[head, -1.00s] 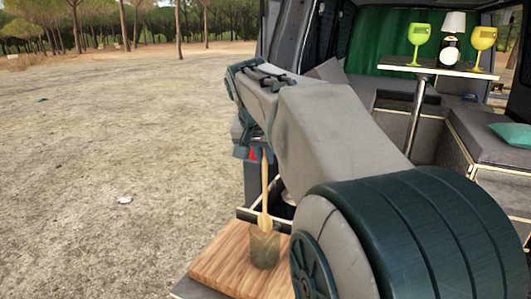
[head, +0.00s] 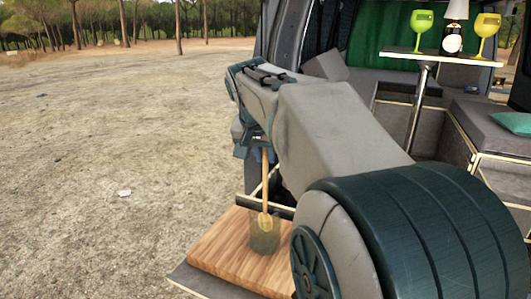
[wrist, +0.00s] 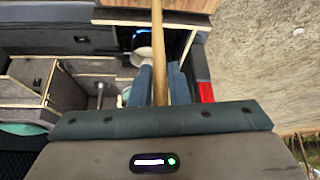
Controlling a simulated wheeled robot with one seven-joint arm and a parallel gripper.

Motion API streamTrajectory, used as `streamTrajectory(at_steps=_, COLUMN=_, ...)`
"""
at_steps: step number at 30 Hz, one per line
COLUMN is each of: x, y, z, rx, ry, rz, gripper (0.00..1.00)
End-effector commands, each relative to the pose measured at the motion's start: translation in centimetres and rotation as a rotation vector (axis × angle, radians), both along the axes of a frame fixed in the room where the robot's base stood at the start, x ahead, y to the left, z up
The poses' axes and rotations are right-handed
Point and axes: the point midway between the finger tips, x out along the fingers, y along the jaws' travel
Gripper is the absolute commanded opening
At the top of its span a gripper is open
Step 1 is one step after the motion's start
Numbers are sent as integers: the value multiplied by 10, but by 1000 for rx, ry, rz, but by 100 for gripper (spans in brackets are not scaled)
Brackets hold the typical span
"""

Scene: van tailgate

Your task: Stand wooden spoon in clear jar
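The wooden spoon (head: 264,185) hangs almost upright below my gripper (head: 256,146), bowl end down. In the wrist view, its handle (wrist: 157,45) passes between the two fingers of my gripper (wrist: 160,82), which are shut on it. The clear jar (head: 264,242) stands on a wooden board. The spoon's bowl overlaps the upper part of the jar in the head view. I cannot tell for sure whether it is inside the jar or in front of or behind it. The jar is not clearly visible in the wrist view.
The wooden board (head: 225,255) lies on the tailgate surface, partly behind my arm. A small van table (head: 440,57) holds green and yellow glasses, a lamp and a dark bottle-like object. A green cushion (head: 513,123) lies on the bench at right. Open ground lies left.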

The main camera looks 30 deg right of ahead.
Motion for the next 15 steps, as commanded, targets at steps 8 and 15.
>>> streamTrajectory(at_steps=8, x=0, y=0, z=0, rx=0, ry=0, rz=1, gripper=37)
streamTrajectory(at_steps=15, x=-5, y=5, z=13, rx=-1, ry=-4, rz=1, gripper=37)
